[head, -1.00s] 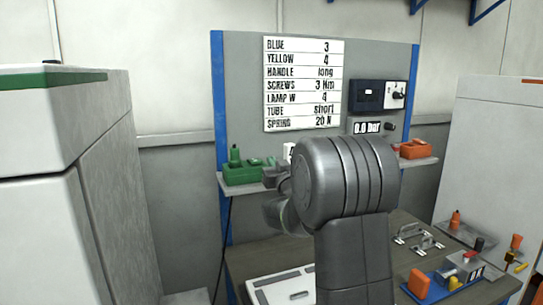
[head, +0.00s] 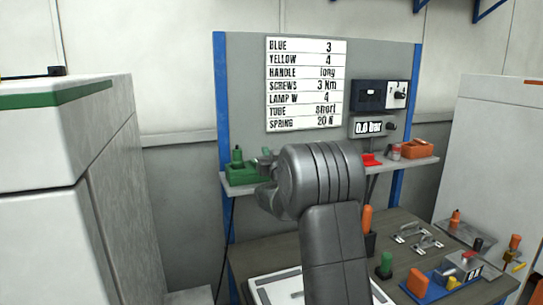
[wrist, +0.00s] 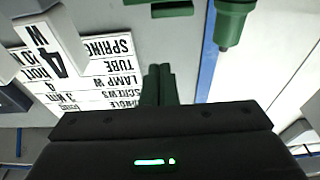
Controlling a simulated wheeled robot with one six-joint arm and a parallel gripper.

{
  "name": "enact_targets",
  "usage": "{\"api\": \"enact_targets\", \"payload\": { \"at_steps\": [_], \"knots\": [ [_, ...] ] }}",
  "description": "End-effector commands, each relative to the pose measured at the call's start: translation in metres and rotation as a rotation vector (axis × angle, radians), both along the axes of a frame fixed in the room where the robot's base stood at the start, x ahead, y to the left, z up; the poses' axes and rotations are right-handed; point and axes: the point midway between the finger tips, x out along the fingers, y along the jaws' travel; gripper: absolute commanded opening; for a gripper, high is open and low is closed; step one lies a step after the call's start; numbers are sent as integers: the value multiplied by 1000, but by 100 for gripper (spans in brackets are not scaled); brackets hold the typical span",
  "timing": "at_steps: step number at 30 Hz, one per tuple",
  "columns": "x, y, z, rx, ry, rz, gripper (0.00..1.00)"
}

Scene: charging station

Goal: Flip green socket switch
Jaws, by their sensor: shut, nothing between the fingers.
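The green socket box (head: 243,174) sits at the left end of the wall shelf, with an upright green plug or knob (head: 237,155) on it. In the wrist view, a green cylindrical part (wrist: 232,22) hangs at the top right and a green block (wrist: 172,8) shows at the top edge. My gripper (wrist: 160,70) is shut and empty, its narrow dark-green fingers pointing up the wrist view, below the green block and apart from it in the picture. In the head view my grey arm hides most of the gripper, close to the box's right end. I cannot make out the switch's position.
A sign board (head: 305,85) hangs behind the shelf (head: 425,163). A red item (head: 372,160) and an orange box (head: 418,149) stand on the shelf's right. The workbench (head: 330,232) below holds tools, handles and a blue tray (head: 452,283). A white cabinet (head: 60,140) flanks the left.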

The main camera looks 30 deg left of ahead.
Motion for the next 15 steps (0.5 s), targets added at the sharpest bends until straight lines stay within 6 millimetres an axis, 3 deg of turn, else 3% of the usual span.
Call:
{"api": "enact_targets", "payload": {
  "at_steps": [4, 9, 15],
  "knots": [
    [16, 21, 8, 0, 1, 1, 0],
    [13, 17, -20, -2, 4, 0, 0],
    [11, 15, -34, -1, 2, 0, 0]
  ]
}}
